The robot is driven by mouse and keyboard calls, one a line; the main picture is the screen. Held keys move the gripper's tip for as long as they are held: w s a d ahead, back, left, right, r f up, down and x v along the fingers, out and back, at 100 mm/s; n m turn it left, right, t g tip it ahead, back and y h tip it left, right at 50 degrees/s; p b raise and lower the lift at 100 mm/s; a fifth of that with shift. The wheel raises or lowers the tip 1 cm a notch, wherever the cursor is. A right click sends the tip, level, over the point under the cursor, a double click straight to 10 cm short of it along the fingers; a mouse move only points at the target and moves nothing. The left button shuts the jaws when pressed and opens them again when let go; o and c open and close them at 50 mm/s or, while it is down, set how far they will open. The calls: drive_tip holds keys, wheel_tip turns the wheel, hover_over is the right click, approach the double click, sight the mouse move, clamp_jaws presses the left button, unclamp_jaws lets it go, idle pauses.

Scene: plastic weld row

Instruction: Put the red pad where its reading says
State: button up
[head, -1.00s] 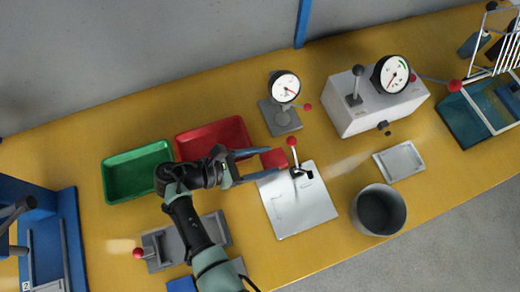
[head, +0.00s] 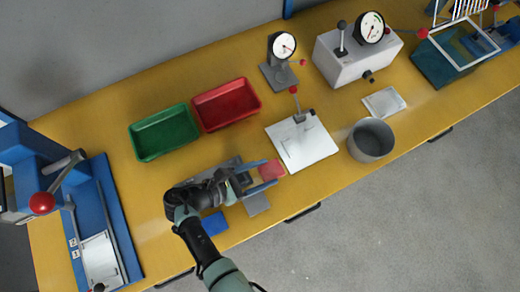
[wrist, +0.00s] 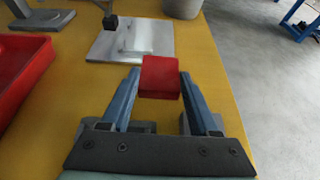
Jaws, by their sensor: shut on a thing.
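The red pad (head: 272,169) is a small square block held between the fingertips of my gripper (head: 267,174). In the wrist view the red pad (wrist: 160,77) sits between the two blue fingers, above the yellow bench. In the head view it is front-left of the pale plate with a red-knobbed lever (head: 304,145). A round white dial on a stand (head: 283,45) is behind that plate. A second dial (head: 371,27) is on a white box. Both needles are too small to read. The green tray (head: 163,132) and red tray (head: 226,104) stand at the left.
A grey pot (head: 371,140) and a small pale tray (head: 384,103) are right of the plate. A blue pad (head: 214,223) and a grey pad (head: 256,204) lie near my gripper at the front. A blue press (head: 100,230) is far left. The bench between trays and plate is clear.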

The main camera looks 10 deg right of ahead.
drive_tip(key=shift+s+a, duration=0.1)
drive_tip(key=shift+s, duration=0.3)
